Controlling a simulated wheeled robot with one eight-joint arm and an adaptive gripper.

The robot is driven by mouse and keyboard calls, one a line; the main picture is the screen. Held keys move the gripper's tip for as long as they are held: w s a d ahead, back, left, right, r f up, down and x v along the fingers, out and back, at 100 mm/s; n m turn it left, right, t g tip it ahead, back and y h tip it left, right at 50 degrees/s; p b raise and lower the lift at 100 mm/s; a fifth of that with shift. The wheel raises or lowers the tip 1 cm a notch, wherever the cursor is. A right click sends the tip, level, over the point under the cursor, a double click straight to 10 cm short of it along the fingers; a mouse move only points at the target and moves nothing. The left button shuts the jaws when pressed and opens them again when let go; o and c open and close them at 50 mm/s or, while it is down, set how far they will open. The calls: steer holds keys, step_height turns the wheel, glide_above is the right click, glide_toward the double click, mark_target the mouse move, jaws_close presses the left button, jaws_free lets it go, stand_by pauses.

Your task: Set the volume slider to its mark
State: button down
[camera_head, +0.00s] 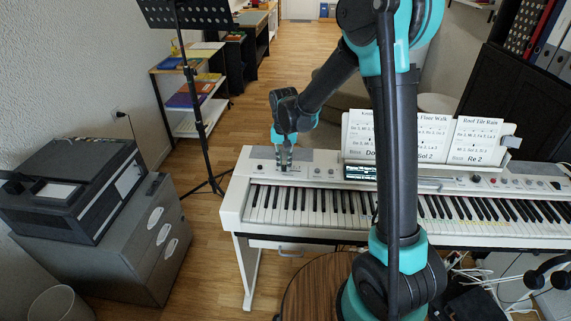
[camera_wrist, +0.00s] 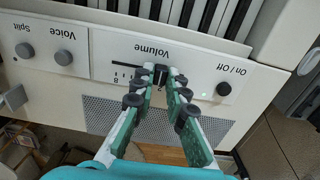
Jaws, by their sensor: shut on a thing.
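The digital piano's white panel (camera_wrist: 108,48) appears upside down in the wrist view, with the word Volume and a dark slot running sideways under it. The small dark volume slider cap (camera_wrist: 161,72) sits between my fingertips, partly hidden by them. My gripper (camera_wrist: 163,78) is shut on this cap, one finger on each side. Small scale numbers show along the slot to the left of the fingers; I cannot tell which one is the mark. In the head view my gripper (camera_head: 283,164) is down at the left end of the piano (camera_head: 240,196).
In the wrist view, the On / Off button (camera_wrist: 223,88) is close right of the fingers. Voice (camera_wrist: 63,57) and Split (camera_wrist: 25,50) knobs are at the left. Speaker grilles flank the fingers. In the head view, a music stand (camera_head: 196,110) and grey drawers (camera_head: 150,235) stand left of the piano.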

mark_target(276, 170)
steer(key=shift+w+a, duration=0.1)
steer(key=shift+a, duration=1.4)
steer(key=c, duration=1.5)
jaws_free()
steer(key=shift+a, duration=0.1)
steer(key=shift+c, duration=0.2)
step_height(276, 170, up, 12)
